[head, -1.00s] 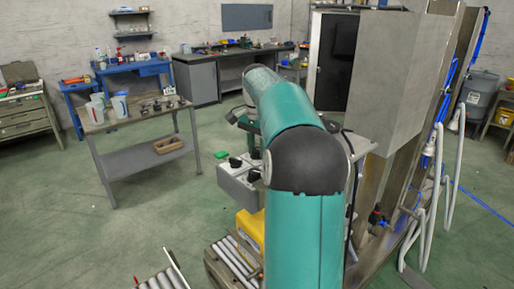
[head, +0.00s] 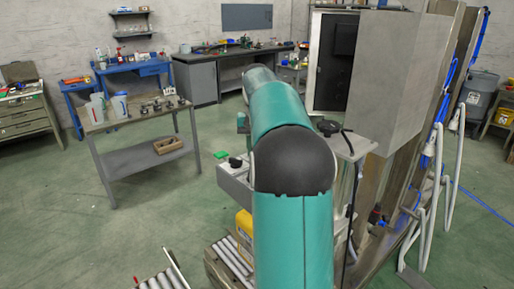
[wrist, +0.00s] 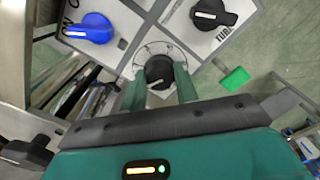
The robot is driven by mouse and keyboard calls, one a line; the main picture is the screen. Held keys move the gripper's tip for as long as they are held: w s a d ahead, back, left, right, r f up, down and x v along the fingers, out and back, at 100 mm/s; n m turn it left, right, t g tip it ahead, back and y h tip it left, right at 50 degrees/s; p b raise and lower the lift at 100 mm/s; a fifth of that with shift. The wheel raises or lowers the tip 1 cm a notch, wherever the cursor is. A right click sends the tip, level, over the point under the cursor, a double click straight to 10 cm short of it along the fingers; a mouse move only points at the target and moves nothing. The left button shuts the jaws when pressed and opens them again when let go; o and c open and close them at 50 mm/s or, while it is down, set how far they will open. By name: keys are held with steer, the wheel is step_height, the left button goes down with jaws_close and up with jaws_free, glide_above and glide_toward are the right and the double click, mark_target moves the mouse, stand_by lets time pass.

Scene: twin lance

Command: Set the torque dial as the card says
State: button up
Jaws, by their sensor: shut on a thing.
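In the wrist view, my gripper (wrist: 160,88) has its two teal fingers on either side of a black dial (wrist: 158,70) and is shut on it. The dial has a pale pointer line and sits in a white ring with tick marks on a light panel (wrist: 150,28). The ring's markings are too small to read. In the head view, my arm hides the gripper and the dial; part of the grey control box (head: 234,184) shows left of the arm. I cannot make out a card with a setting.
A blue knob (wrist: 90,28) and a black knob (wrist: 213,14) sit close to the dial, with partly visible lettering beside them. A green block (wrist: 234,79) lies to the right. Another black knob (wrist: 27,150) is at lower left. A grey cabinet (head: 380,80) stands right of my arm.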

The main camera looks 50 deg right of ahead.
steer(key=shift+n, duration=0.8)
steer(key=o, duration=1)
step_height(320, 180, up, 14)
steer(key=shift+f, duration=0.1)
stand_by(0.3)
